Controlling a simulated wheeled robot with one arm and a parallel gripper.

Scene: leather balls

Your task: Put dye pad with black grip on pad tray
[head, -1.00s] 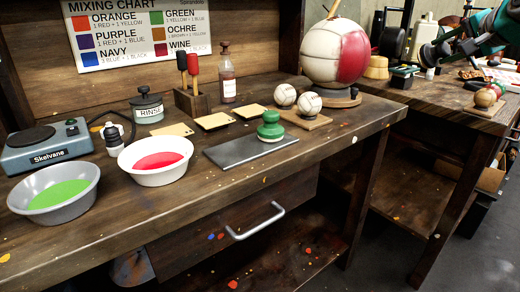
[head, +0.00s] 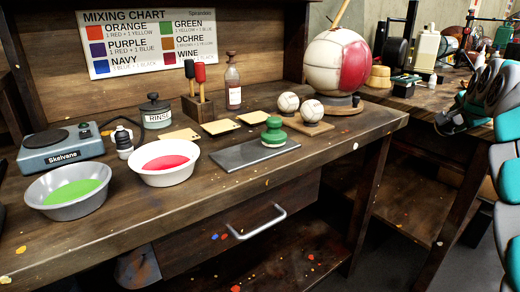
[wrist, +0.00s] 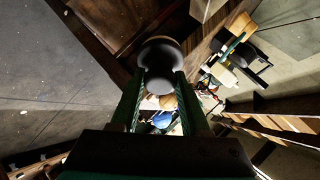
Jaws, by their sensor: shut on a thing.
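In the wrist view my gripper (wrist: 160,78) is shut on the dye pad with black grip (wrist: 160,52), a dark, rounded piece between the fingertips. Its underside is hard to make out. The pad tray (head: 232,159) is a flat dark grey slab on the workbench in the head view. A pad with a green grip (head: 274,131) stands upright on its right part; the left part is bare. The held pad is not clearly seen in the head view, where my arm fills the right edge, well to the right of the tray.
Left of the tray stand a white bowl of red dye (head: 163,162) and a grey bowl of green dye (head: 70,190). Behind it lie tan cards (head: 221,127).

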